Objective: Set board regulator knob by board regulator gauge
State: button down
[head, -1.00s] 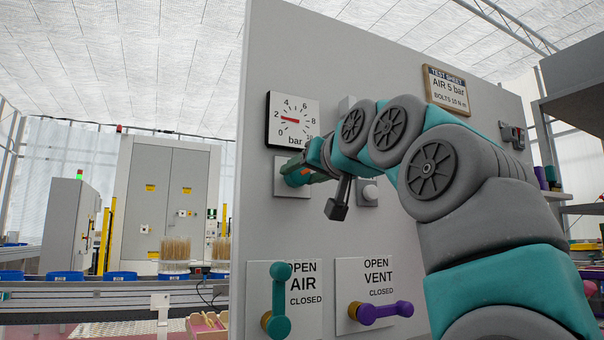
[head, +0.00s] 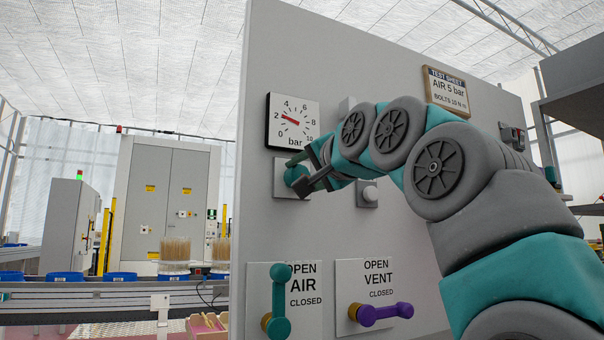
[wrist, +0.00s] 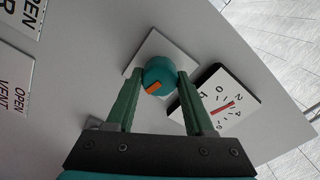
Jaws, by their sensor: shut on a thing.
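The teal regulator knob (head: 296,175) sits on a pale plate below the gauge; the wrist view shows it as a round knob (wrist: 158,70) with an orange mark. My gripper (wrist: 160,78) is shut on the knob, one green finger on each side. In the head view my gripper (head: 305,174) partly covers the knob. The regulator gauge (head: 293,121) is white, marked 0 to 10 bar, and its red needle points slightly above 2.
A test sheet (head: 446,88) on the board reads AIR 5 bar. Below are a teal AIR lever (head: 279,300), upright at OPEN, and a purple VENT lever (head: 384,312), lying sideways. A grey button (head: 368,194) sits right of the knob.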

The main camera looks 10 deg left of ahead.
jog(key=m+p, duration=0.2)
jog(key=m, duration=0.3)
jog(key=shift+d+r+m+p, duration=0.1)
jog(key=shift+r+m+p, duration=0.05)
jog(key=shift+m+p, duration=0.25)
jog(key=m+p, duration=0.2)
jog(key=m, duration=0.1)
jog(key=shift+p, duration=0.35)
jog(key=shift+m+p, duration=0.7)
jog(key=shift+m, duration=0.5)
jog(key=shift+f, duration=0.25)
jog(key=shift+c, duration=1.4)
grip_release()
